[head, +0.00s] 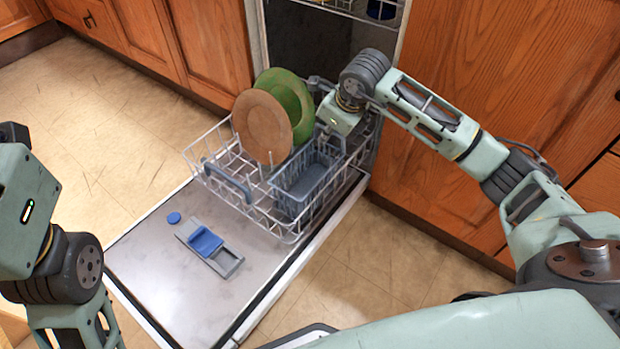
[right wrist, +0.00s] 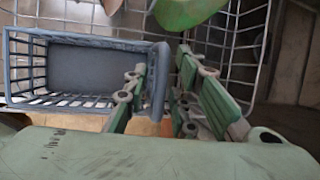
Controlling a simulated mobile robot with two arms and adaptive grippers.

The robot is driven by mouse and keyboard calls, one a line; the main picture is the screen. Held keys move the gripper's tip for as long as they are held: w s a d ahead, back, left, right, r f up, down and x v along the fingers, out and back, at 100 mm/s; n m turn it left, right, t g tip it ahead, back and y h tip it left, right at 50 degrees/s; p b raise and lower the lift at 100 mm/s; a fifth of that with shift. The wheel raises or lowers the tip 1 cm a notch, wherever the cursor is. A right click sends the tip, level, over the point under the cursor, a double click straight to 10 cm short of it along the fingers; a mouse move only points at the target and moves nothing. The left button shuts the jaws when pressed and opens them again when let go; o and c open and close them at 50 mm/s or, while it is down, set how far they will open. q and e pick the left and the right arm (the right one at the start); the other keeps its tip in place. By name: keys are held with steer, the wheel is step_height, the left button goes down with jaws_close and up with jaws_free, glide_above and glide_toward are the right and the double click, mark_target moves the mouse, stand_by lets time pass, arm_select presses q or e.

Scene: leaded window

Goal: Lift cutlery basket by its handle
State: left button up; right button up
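The grey-blue cutlery basket (head: 305,178) stands upright in the front right of the pulled-out dishwasher rack. In the right wrist view the slatted basket (right wrist: 85,65) fills the left side, with its rounded handle bar (right wrist: 160,82) at its right end. My right gripper (right wrist: 164,66) has its green fingers apart, one on each side of the handle bar. I cannot tell whether either finger touches it.
A tan plate (head: 261,128) and a green plate (head: 297,106) stand in the rack (head: 215,150), close to my right wrist. The open dishwasher door (head: 165,255) lies below, with a blue detergent lid (head: 205,241). Wooden cabinets (head: 480,50) flank the opening. Floor is clear at left.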

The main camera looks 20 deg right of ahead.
jaws_close()
stand_by(0.5)
